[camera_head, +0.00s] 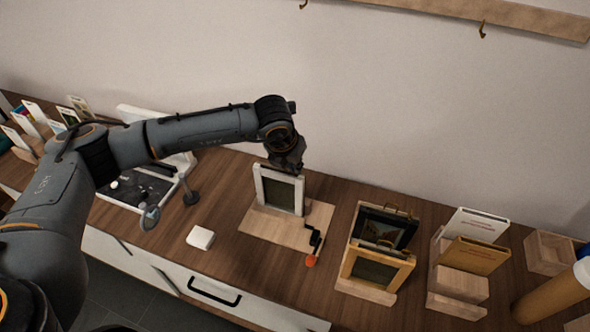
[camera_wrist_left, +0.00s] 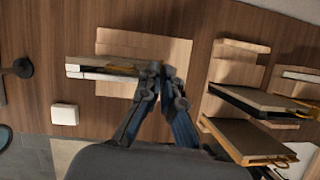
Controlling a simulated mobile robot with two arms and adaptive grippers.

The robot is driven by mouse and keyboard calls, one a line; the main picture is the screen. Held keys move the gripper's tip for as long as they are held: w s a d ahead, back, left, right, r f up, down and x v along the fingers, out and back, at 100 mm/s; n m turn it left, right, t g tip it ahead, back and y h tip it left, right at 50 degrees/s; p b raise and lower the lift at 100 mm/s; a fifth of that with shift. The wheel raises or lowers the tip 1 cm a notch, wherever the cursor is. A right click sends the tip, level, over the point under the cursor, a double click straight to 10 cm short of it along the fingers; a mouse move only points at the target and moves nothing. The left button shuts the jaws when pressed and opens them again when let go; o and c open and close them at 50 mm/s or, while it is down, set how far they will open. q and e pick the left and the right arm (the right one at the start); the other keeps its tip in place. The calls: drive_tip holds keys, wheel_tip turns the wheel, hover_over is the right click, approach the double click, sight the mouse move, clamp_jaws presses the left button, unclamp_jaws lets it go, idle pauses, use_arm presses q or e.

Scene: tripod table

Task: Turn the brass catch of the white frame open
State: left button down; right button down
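The white frame (camera_head: 258,187) stands upright on a pale wooden board (camera_head: 262,226) in the head view, its grey panel facing me. In the left wrist view I see the frame edge-on from above (camera_wrist_left: 95,75). A brassy strip (camera_wrist_left: 124,67) shows along its top, close to my fingers; I cannot make out the catch or its position. My left gripper (camera_head: 292,168) is at the frame's upper right corner. In the left wrist view its fingertips (camera_wrist_left: 160,71) are close together at the frame's end; I cannot tell whether they hold anything. My right gripper is out of view.
Further right stand a gold frame (camera_head: 348,265) and books (camera_head: 474,256) in wooden holders. A white block (camera_head: 200,238) lies left of the board, with bare tabletop around it.

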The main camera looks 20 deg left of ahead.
use_arm(q)
drive_tip(key=m+g+h+b, duration=0.1)
drive_tip(key=m+b, duration=0.2)
drive_tip(key=m, duration=0.1)
drive_tip(key=m+g+h+b, duration=0.1)
drive_tip(key=m+b, duration=0.2)
drive_tip(key=b, duration=0.1)
drive_tip(key=m+g+h+b, duration=0.1)
drive_tip(key=m+b, duration=0.3)
drive_tip(key=shift+w+a+f+m, duration=0.1)
drive_tip(key=shift+w+a+m, duration=0.2)
drive_tip(key=shift+w+a, duration=0.1)
drive_tip(key=shift+w+m+g+h+b, duration=0.15)
drive_tip(key=shift+m+g+b, duration=0.25)
drive_tip(key=shift+m, duration=0.7)
drive_tip(key=shift+w+m+g+h+b, duration=0.1)
drive_tip(key=shift+m+g+h+b, duration=0.25)
drive_tip(key=shift+m, duration=0.75)
drive_tip(key=c, duration=1.8)
unclamp_jaws()
